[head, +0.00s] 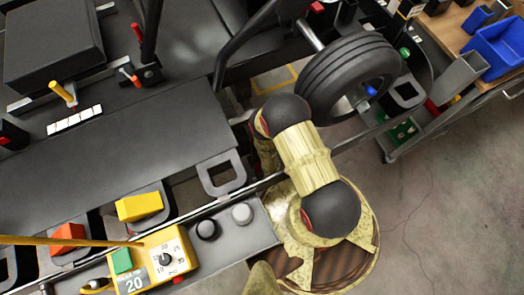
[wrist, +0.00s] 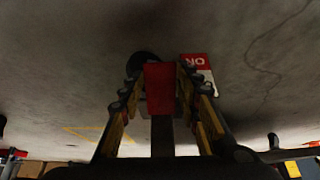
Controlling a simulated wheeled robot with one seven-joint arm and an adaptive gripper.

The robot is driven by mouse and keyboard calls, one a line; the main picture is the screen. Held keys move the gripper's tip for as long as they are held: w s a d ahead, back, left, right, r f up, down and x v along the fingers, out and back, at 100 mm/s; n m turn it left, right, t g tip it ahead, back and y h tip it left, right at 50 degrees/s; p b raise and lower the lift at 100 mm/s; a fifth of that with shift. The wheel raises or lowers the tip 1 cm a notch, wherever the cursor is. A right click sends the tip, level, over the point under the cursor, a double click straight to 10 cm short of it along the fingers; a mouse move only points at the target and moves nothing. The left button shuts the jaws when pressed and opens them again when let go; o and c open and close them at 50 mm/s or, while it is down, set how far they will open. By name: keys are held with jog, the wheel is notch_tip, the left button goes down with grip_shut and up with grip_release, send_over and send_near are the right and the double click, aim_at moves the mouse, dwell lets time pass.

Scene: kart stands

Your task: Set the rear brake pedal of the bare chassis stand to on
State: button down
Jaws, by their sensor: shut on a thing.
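In the wrist view my gripper (wrist: 160,74) has its two fingers on either side of a red pad (wrist: 160,88), shut on it. The pad sits on a dark lever and looks like a pedal; I cannot tell whether it is the rear brake pedal. A red and white plate (wrist: 197,68) reading ON upside down shows just right of the fingers. In the head view the arm hides my gripper and the held pad. A black kart chassis deck (head: 110,145) with a tyre (head: 350,72) fills the left and top.
A yellow dial box (head: 165,258), a yellow pad (head: 138,206) and a red pad (head: 67,238) lie at the lower left of the head view. A blue bin (head: 497,48) stands on a wooden-topped bench at upper right. Bare concrete floor (head: 440,200) is clear at right.

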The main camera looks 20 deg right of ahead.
jog(key=c, duration=1.3)
grip_release()
jog(key=shift+o, duration=0.2)
notch_tip(320, 180, up, 10)
